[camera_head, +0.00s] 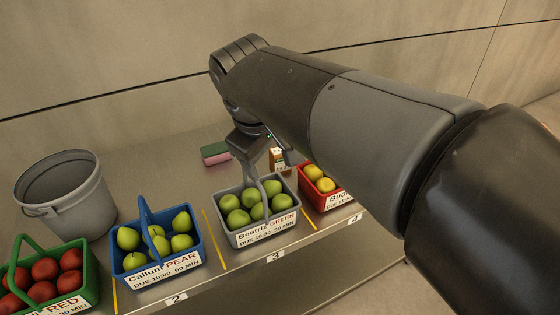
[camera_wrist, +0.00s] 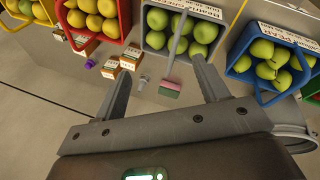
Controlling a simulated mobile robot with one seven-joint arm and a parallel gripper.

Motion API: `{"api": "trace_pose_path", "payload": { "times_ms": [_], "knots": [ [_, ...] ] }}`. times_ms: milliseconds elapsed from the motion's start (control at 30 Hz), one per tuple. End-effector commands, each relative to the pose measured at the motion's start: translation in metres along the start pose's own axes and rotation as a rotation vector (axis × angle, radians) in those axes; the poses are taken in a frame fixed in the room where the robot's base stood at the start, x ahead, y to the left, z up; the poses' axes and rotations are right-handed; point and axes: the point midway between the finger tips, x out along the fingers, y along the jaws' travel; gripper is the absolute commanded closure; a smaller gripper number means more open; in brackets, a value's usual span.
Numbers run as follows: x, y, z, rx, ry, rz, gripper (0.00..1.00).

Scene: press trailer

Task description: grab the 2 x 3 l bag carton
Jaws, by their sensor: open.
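In the head view one carton (camera_head: 277,158) shows behind the grey basket, partly hidden by my arm. My gripper (camera_wrist: 162,82) is open and empty; no carton is between its fingers.
A pink-and-green sponge (camera_wrist: 170,89) and a small grey object (camera_wrist: 143,80) lie ahead of the fingers. Fruit baskets line the shelf front: green (camera_head: 88,268), blue (camera_head: 196,232), grey (camera_head: 240,236) and red (camera_head: 318,207). A grey bucket (camera_head: 88,205) stands left; a wall rises behind.

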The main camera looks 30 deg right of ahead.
Motion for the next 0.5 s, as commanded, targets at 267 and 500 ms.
{"api": "trace_pose_path", "payload": {
  "times_ms": [267, 500],
  "knots": [
    [0.027, 0.057, -0.054, -0.387, -0.263, 0.118, 0.33],
    [0.052, 0.098, -0.106, -0.704, -0.518, 0.201, 0.33]
  ]
}}
